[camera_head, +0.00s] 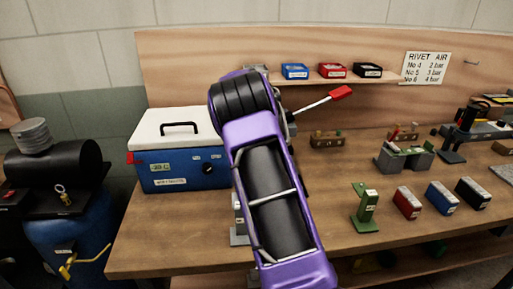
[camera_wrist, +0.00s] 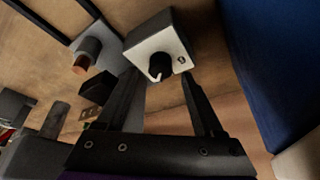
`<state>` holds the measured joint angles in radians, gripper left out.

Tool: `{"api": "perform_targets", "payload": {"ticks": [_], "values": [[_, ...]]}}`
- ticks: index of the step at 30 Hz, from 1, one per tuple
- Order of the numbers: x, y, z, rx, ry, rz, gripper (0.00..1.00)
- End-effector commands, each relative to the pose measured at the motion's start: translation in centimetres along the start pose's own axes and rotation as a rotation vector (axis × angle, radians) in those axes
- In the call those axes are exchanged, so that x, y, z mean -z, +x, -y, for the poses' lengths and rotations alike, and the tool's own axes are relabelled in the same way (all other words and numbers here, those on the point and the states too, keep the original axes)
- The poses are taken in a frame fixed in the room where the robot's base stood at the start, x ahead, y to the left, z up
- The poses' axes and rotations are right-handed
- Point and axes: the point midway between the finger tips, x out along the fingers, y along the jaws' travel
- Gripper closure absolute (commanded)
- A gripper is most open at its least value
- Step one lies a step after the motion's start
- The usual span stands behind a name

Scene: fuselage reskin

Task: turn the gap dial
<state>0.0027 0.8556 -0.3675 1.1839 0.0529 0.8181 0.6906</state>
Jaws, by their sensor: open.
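The gap dial is a black knob (camera_wrist: 161,67) with a light pointer mark on a pale square-faced box (camera_wrist: 160,38) in the wrist view. In the head view my purple arm hides the gripper and the dial.
A blue cooler-like box with a white lid (camera_head: 181,150) stands left of my arm on the wooden bench (camera_head: 320,240). A grey fixture with a copper-coloured end (camera_wrist: 85,55) is left of the dial box. A green stand (camera_head: 366,208) and coloured boxes lie to the right.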

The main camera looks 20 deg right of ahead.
Motion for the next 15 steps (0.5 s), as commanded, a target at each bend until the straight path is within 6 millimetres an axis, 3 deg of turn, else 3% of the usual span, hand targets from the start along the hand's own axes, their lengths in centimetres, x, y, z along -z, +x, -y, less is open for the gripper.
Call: {"api": "perform_targets", "payload": {"ticks": [15], "values": [[0.0, -12.3, 0.1, 0.002, -0.001, -0.002, 0.31]]}}
